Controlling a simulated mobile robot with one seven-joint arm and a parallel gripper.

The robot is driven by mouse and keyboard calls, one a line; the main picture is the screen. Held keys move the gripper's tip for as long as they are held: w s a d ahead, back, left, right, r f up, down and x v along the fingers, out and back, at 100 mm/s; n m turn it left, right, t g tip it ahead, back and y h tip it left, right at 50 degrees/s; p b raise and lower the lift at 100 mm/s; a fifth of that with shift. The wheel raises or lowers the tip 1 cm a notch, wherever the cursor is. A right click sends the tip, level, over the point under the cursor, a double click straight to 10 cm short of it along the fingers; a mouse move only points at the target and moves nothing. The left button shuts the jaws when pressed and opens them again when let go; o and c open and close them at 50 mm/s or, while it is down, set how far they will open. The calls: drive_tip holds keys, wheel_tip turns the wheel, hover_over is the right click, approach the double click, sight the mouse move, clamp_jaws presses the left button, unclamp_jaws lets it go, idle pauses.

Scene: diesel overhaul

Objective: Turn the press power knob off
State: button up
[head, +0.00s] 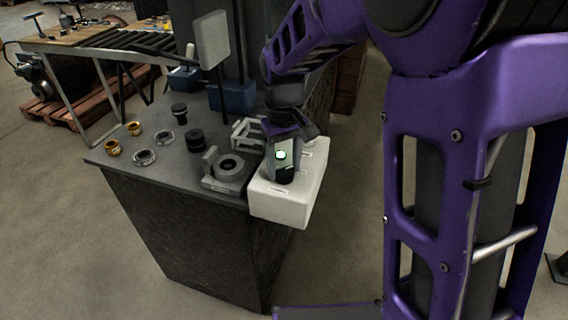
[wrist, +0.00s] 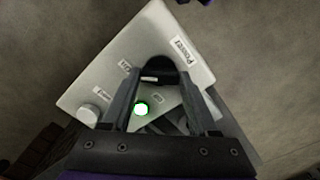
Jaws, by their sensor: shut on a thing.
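The press control box (head: 270,206) is white and sits on the near right corner of the dark bench. In the wrist view its panel (wrist: 125,52) carries a label reading "Power" beside a dark round power knob (wrist: 159,64). My gripper (wrist: 160,80) is shut on this knob, one finger on each side; the fingers hide part of it. In the head view my gripper (head: 284,168) reaches down onto the box from above. A green lamp (wrist: 141,109) glows between the fingers and also shows in the head view (head: 281,155).
A pale round knob (wrist: 88,115) is at the panel's left. Beside the box on the bench (head: 150,179) are a grey ring fixture (head: 228,172), a pale frame (head: 247,133), black cylinders, and brass and steel rings. A blue bin (head: 233,96) stands behind. The floor in front is clear.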

drive_tip(key=shift+n, duration=0.3)
drive_tip(key=n+p, duration=0.2)
drive_tip(key=n, duration=0.2)
drive_tip(key=shift+r, duration=0.15)
drive_tip(key=n+p, duration=0.2)
drive_tip(key=n, duration=0.3)
drive_tip(key=n+p, duration=0.3)
drive_tip(key=n, duration=0.1)
drive_tip(key=shift+n+p, duration=1.35)
drive_tip(key=shift+n, duration=0.75)
drive_tip(key=o, duration=1.4)
drive_tip(key=shift+c, duration=0.2)
